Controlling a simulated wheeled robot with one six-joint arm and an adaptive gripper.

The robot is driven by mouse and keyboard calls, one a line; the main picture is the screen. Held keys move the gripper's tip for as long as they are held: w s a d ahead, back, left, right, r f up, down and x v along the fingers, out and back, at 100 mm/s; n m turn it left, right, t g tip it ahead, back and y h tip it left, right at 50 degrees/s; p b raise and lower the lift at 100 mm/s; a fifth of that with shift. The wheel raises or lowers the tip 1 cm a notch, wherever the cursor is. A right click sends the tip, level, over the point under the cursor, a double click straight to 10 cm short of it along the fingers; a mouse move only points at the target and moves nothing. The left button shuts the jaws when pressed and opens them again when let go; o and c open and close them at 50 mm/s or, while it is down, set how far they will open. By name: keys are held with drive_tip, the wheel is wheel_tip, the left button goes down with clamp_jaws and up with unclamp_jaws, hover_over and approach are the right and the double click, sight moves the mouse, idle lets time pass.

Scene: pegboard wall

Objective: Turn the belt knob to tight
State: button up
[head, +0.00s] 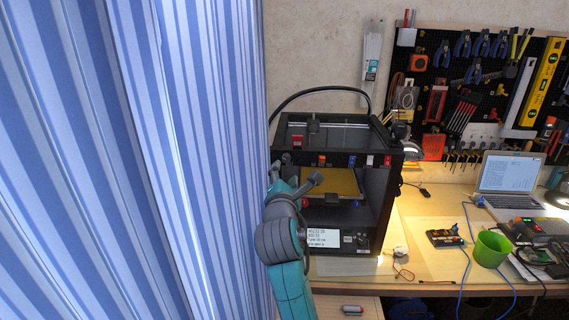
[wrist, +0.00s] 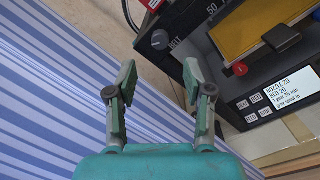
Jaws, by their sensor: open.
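The printer (head: 382,205) is a black open-front box on the bench; my arm covers its left front in the head view. In the wrist view, a dark round knob (wrist: 160,39) sits on the printer's front at its left edge, with small white lettering beside it. The lettering is too small to read surely, so I cannot tell whether it is the belt knob or how it is set. My gripper (wrist: 158,75) is open and empty, its two fingers spread wide. The knob is beyond the fingertips, apart from them. The fingers are not clear in the head view.
A blue striped curtain (head: 130,160) hangs close along my arm's left side. The printer's lit display (wrist: 285,91) and orange plate (wrist: 260,25) are to the right. A green cup (head: 490,249) and laptop (head: 508,173) stand farther right on the bench.

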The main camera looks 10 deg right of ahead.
sight(286, 160)
drive_tip(key=x, duration=0.7)
drive_tip(key=shift+w+d, duration=0.1)
drive_tip(key=shift+w, duration=0.15)
clamp_jaws()
